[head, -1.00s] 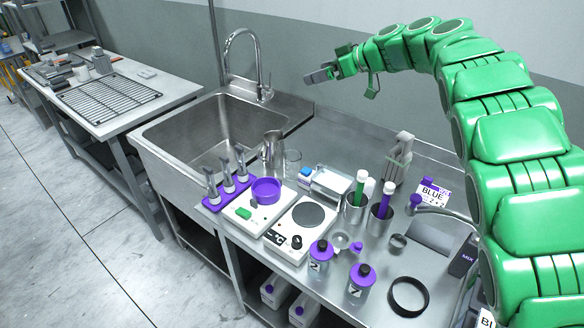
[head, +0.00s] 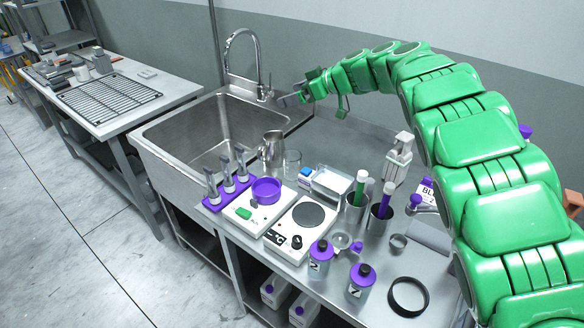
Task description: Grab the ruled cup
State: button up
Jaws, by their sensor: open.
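A clear glass cup (head: 292,164) stands on the steel counter just right of a metal pitcher (head: 272,150). It looks like the ruled cup, but any ruling on it is too small to make out. My gripper (head: 290,99) is open and in the air above the counter's back, near the sink's right side. It is apart from the cup and appears above and beyond it. Nothing shows between its grey fingers.
A sink with a tall faucet (head: 258,65) lies to the left. Purple-capped bottles (head: 320,258) stand in front.

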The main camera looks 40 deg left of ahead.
send_near(284, 157)
jog(key=a, duration=0.5)
jog(key=f, duration=0.3)
jog(key=shift+s+f, duration=0.1)
jog(key=shift+s, duration=0.25)
jog(key=shift+x, duration=1.1)
jog(key=shift+a+f, duration=0.3)
jog(key=shift+a, duration=0.05)
jog(key=c, duration=1.1)
jog(key=shift+o, duration=0.2)
jog(key=shift+r, duration=0.15)
